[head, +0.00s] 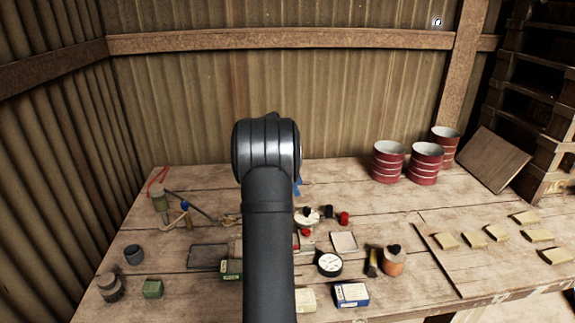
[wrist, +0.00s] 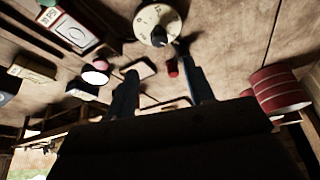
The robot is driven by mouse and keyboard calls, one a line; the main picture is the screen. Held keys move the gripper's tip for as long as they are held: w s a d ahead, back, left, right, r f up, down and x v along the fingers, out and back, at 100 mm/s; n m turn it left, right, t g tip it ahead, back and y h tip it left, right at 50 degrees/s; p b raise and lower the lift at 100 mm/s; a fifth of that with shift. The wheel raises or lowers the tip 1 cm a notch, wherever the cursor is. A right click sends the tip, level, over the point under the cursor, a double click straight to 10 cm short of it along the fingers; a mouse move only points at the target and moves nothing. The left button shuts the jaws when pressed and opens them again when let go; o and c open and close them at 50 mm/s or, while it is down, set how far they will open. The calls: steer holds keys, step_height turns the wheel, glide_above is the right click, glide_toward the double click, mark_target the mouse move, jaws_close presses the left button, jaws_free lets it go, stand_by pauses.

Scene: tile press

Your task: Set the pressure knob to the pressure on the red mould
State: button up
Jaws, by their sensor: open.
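The pressure knob is a black knob on a pale round dial (head: 308,216), on the bench just right of my arm in the head view. In the wrist view the dial (wrist: 150,18) is at top centre, with marks I cannot read. My gripper (wrist: 158,65) is open and empty, its two dark fingers apart below the dial, the right one nearer the knob. In the head view my arm mostly hides it. A red-edged plate with a pale printed label (wrist: 78,28), perhaps the red mould, is at upper left in the wrist view. Its writing is not clearly legible.
A round gauge (head: 329,262), a small red cylinder (head: 344,218) and a pale tile (head: 344,241) lie near the dial. Red drums (head: 388,161) stand at the back right. Pale blocks (head: 496,232) lie at right.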

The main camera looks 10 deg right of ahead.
mark_target(307, 208)
steer(key=v, duration=0.8)
steer(key=x, duration=1.7)
steer(key=shift+f, duration=0.2)
steer(key=shift+f, duration=0.1)
steer(key=shift+s+n+t, duration=0.1)
steer(key=shift+n+t, duration=0.3)
steer(key=shift+n, duration=0.7)
steer(key=n+t, duration=0.2)
steer(key=n, duration=0.4)
steer(key=n+t, duration=0.1)
steer(key=n, duration=0.1)
steer(key=n+y, duration=0.1)
steer(key=n, duration=0.1)
steer(key=shift+s+d+n+t, duration=0.1)
steer(key=shift+n+t, duration=0.2)
steer(key=shift+t, duration=0.1)
steer(key=shift+n+t+y, duration=0.5)
steer(key=shift+n+y, duration=0.4)
steer(key=shift+n, duration=1.2)
